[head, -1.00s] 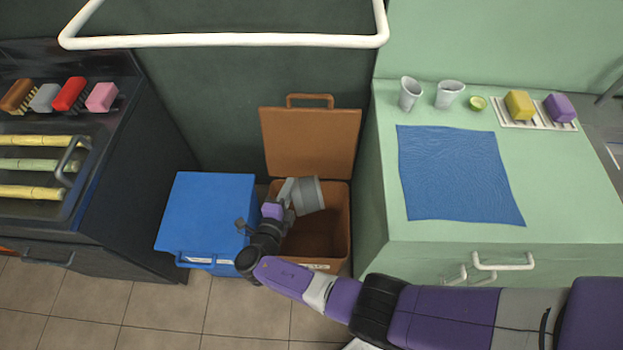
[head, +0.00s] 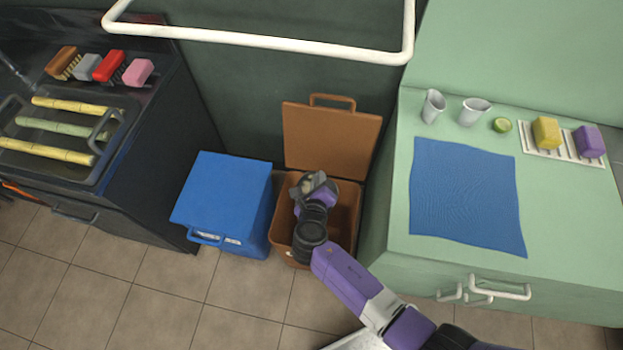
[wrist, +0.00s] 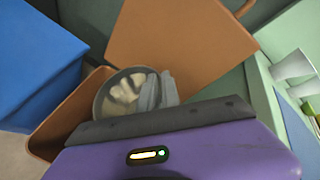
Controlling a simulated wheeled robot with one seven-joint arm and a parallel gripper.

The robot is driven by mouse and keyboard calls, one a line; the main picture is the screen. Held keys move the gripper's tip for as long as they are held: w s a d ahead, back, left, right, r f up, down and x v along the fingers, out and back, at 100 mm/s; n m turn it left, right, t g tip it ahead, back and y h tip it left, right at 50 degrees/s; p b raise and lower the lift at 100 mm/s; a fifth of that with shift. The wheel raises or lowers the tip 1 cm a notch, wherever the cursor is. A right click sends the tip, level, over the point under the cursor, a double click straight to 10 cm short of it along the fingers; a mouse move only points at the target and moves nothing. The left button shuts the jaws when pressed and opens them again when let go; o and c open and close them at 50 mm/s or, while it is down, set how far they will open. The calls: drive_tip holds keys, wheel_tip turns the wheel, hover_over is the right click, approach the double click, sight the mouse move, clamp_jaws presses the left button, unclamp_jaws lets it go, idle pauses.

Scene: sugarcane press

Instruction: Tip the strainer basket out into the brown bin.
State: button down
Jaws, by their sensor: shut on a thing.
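The brown bin (head: 283,232) stands on the floor with its lid (head: 335,138) raised at the back. My gripper (head: 315,187) is over the bin's opening. In the wrist view, my gripper (wrist: 157,92) is shut on the grey, round strainer basket (wrist: 110,106). Pale chunks (wrist: 126,91) show inside the basket, whose mouth faces the wrist camera. The basket is over or within the bin's opening; its exact height is unclear. In the head view my gripper and wrist hide most of it.
A closed blue bin (head: 222,190) stands left of the brown one. The green counter (head: 390,225) is close on the right, with a blue cloth (head: 467,195), cups and sponges. A dark cabinet (head: 160,160) is at the left. A white rail (head: 260,40) crosses above.

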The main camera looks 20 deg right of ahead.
sight(335, 187)
drive_tip(key=shift+s+d+r+m+y+p, duration=0.1)
drive_tip(key=shift+s+d+m+y+p, duration=0.2)
drive_tip(key=shift+d+m+p, duration=0.25)
drive_tip(key=shift+s+d+f+m+t+y+p, duration=0.15)
drive_tip(key=shift+d+f+m+t+y, duration=0.1)
drive_tip(key=shift+d+m+y, duration=0.2)
drive_tip(key=shift+s+d+f+m+t+y+p, duration=0.2)
drive_tip(key=shift+d+m+t+y, duration=0.15)
drive_tip(key=shift+y, duration=0.2)
drive_tip(key=shift+s+d+f+m+t+y+b, duration=0.2)
drive_tip(key=shift+d+f+m+t+y+b, duration=0.1)
drive_tip(key=shift+d+f+m+y+b, duration=0.5)
drive_tip(key=shift+m+t+y, duration=0.3)
drive_tip(key=shift+m, duration=0.25)
drive_tip(key=shift+s+d, duration=0.1)
